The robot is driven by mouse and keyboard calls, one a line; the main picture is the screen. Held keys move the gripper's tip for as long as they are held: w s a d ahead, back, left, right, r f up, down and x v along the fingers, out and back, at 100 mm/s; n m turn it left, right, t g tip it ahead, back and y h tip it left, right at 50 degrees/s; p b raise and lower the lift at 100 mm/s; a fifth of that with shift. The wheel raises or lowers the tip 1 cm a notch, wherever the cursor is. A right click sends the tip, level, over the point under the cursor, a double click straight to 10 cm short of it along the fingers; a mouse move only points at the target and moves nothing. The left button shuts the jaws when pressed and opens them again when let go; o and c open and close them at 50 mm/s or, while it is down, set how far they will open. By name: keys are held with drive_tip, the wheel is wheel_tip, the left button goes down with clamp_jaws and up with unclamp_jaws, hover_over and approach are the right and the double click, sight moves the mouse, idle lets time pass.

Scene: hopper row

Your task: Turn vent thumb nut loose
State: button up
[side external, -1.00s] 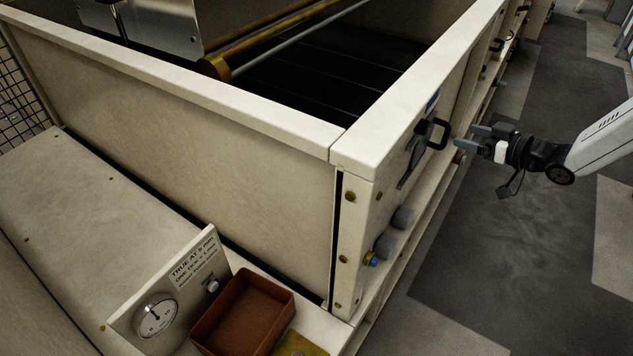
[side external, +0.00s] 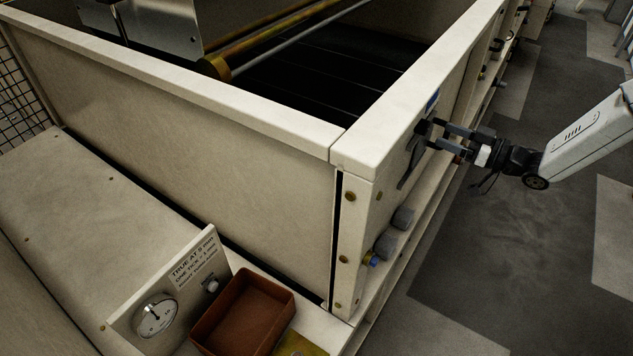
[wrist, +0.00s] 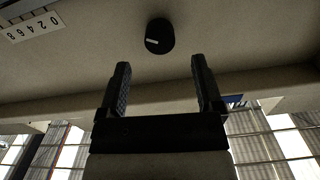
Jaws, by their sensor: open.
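A round black knob (wrist: 159,36) with a white mark, apparently the vent thumb nut, sits on the cream panel (wrist: 220,40) in the wrist view. It lies just ahead of my fingertips, roughly centred between them. My gripper (wrist: 160,64) is open, with nothing visible between its fingers. In the side view my gripper (side external: 434,133) is at the upper part of the hopper's side face (side external: 372,185), overlapping the black handle there. The knob cannot be made out in that view, and I cannot tell whether a finger touches anything.
A scale plate (wrist: 32,26) numbered 0 to 8 is at upper left in the wrist view. A dial gauge (side external: 156,316) and a brown tray (side external: 243,312) stand in front.

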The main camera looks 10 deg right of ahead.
sight(428, 128)
drive_tip(key=shift+x, duration=2.85)
clamp_jaws()
